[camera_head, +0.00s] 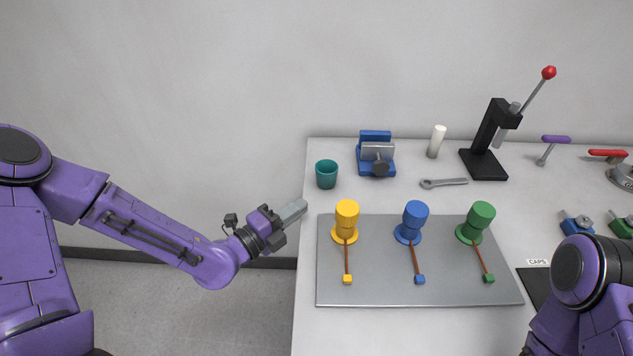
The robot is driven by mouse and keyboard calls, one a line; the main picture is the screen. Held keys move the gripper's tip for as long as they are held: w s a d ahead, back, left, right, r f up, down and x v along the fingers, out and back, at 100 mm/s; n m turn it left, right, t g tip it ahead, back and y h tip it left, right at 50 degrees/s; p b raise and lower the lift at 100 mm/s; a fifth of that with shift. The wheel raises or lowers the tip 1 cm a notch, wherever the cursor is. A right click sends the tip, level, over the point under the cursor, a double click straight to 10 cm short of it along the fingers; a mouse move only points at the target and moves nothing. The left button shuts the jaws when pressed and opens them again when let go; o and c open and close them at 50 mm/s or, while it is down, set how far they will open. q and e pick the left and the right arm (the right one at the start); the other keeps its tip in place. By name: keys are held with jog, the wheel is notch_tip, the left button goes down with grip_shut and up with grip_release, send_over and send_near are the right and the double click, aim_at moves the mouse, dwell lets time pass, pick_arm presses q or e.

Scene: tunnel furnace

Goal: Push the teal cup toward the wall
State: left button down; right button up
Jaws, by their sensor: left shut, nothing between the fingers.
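The teal cup (326,174) stands upright on the white table near its left edge, toward the back, left of a blue vise. The grey wall (200,80) rises behind the table. My left gripper (303,206) is shut and empty. It points right and slightly up, at the table's left edge, in front of the cup and a little left of it, apart from it in the picture. My right arm shows at the lower right, but its gripper is out of view.
A blue vise (376,153) stands right of the cup, with a wrench (443,183), a white cylinder (436,141) and a black lever press (490,140) beyond. A grey plate (400,295) with yellow, blue and green pieces lies in front. Bare table separates cup and plate.

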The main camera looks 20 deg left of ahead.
aim_at(331, 174)
pick_arm(q)
jog(key=p+x, duration=0.1)
jog(key=x, duration=0.5)
jog(key=shift+w, duration=0.1)
jog(key=w, duration=0.1)
jog(key=w+p, duration=0.1)
jog(key=w, duration=0.1)
jog(key=shift+w+a, duration=0.25)
jog(key=shift+a, duration=0.1)
jog(key=shift+w+a, duration=0.1)
jog(key=shift+w, duration=0.2)
